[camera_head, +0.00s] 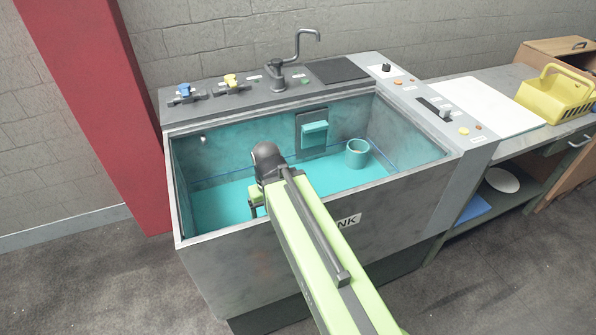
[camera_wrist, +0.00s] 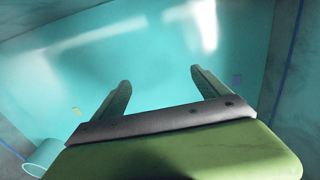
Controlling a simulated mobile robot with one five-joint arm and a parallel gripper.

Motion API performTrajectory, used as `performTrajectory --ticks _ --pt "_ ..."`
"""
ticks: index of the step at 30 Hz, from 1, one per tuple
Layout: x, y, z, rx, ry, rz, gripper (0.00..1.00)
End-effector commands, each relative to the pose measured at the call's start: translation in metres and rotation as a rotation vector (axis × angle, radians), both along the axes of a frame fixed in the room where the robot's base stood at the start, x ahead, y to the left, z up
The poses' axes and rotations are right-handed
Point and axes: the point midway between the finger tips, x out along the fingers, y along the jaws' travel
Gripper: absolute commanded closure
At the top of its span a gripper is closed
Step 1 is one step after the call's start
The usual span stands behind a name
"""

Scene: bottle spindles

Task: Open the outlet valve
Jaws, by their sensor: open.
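A blue-handled valve (camera_head: 184,90) and a yellow-handled valve (camera_head: 231,80) sit on the grey back ledge of the tank (camera_head: 290,245), at its left. Their labels are too small to read, so I cannot tell which is the outlet valve. My gripper (camera_wrist: 160,76) is open and empty in the wrist view, with its two fingers apart over the teal tank inside. In the head view my arm reaches over the front wall, and the gripper is low inside the tank, left of centre. Its fingertips are hidden there. It is well apart from both valves.
A teal cup (camera_head: 357,153) stands in the tank; a teal ring-like rim (camera_wrist: 42,157) shows in the wrist view. A teal block (camera_head: 314,133) is on the back wall. A curved tap (camera_head: 297,47) rises behind. A yellow basket (camera_head: 556,95) is on the right bench.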

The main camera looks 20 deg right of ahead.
Motion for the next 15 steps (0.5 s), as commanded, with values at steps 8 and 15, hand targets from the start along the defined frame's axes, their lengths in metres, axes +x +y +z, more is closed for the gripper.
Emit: performTrajectory --ticks 8,15 --pt "0.000 0.000 0.084 0.000 0.000 0.000 0.52" --pt "0.000 0.000 0.215 0.000 0.000 0.000 0.84"
